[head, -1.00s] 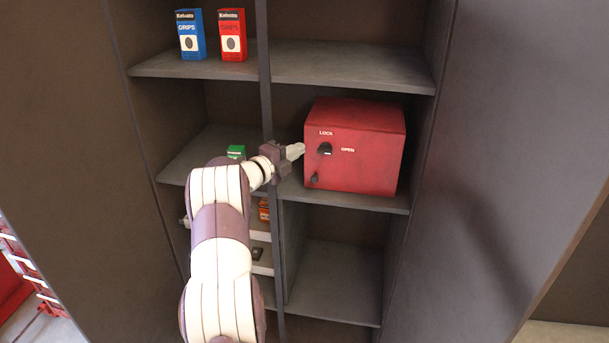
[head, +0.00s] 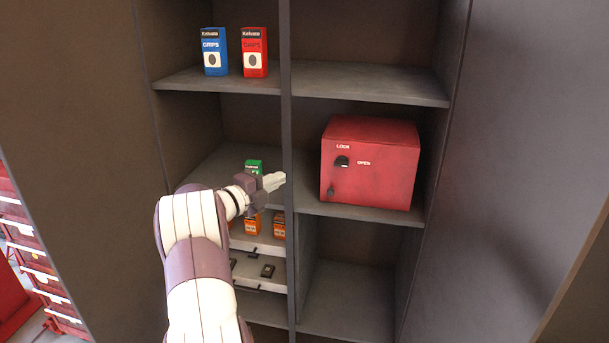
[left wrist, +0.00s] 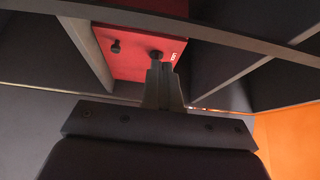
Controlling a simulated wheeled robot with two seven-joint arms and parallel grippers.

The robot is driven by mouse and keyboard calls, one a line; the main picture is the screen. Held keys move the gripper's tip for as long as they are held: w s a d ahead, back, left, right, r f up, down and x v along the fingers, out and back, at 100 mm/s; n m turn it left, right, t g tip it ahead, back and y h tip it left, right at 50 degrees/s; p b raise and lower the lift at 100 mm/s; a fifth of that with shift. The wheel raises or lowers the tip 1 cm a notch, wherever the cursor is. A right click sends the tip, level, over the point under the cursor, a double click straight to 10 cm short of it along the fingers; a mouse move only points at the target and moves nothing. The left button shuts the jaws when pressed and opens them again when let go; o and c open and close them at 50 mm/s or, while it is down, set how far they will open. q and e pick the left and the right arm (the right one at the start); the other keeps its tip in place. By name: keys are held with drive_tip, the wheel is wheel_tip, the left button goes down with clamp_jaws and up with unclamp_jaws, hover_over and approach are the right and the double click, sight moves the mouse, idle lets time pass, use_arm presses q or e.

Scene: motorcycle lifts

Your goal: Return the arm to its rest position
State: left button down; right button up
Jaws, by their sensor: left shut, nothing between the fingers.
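My left gripper (head: 273,181) is shut and empty. In the head view it is left of the cabinet's upright divider (head: 287,150), in front of the left middle compartment. My left arm reaches up to it from the bottom of the view. In the left wrist view the closed fingers (left wrist: 164,88) point toward the red box, apart from it as far as I can tell. The red box (head: 370,165) with a black knob, a smaller knob and LOCK and OPEN marks sits on the right middle shelf. My right gripper is not in view.
A blue box (head: 214,52) and a red box (head: 254,52) marked GRIPS stand on the upper left shelf. A green box (head: 254,167) and orange boxes (head: 278,226) are behind my gripper. Cabinet panels stand on both sides. A red drawer unit (head: 30,255) is far left.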

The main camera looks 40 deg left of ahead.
use_arm(q)
drive_tip(key=s+a+f+n+g+y, duration=0.2)
drive_tip(key=a+f+n+g+y, duration=0.1)
drive_tip(key=a+f+n+y, duration=0.4)
drive_tip(key=s+d+f+n+g+p, duration=0.1)
drive_tip(key=s+d+f+n+g, duration=0.6)
drive_tip(key=d+n, duration=0.4)
drive_tip(key=s+d+g+h+p, duration=0.1)
drive_tip(key=s+d, duration=0.3)
drive_tip(key=d, duration=0.6)
drive_tip(key=s+d+g+h+p, duration=0.1)
drive_tip(key=s+d, duration=0.4)
drive_tip(key=d, duration=0.6)
drive_tip(key=s+d+r+n+g+h+p, duration=0.1)
drive_tip(key=s+d+g+h, duration=0.2)
drive_tip(key=d, duration=0.8)
drive_tip(key=shift+s+d+g, duration=0.15)
drive_tip(key=shift+s+g, duration=0.65)
drive_tip(key=shift+s, duration=0.35)
drive_tip(key=shift+s, duration=0.1)
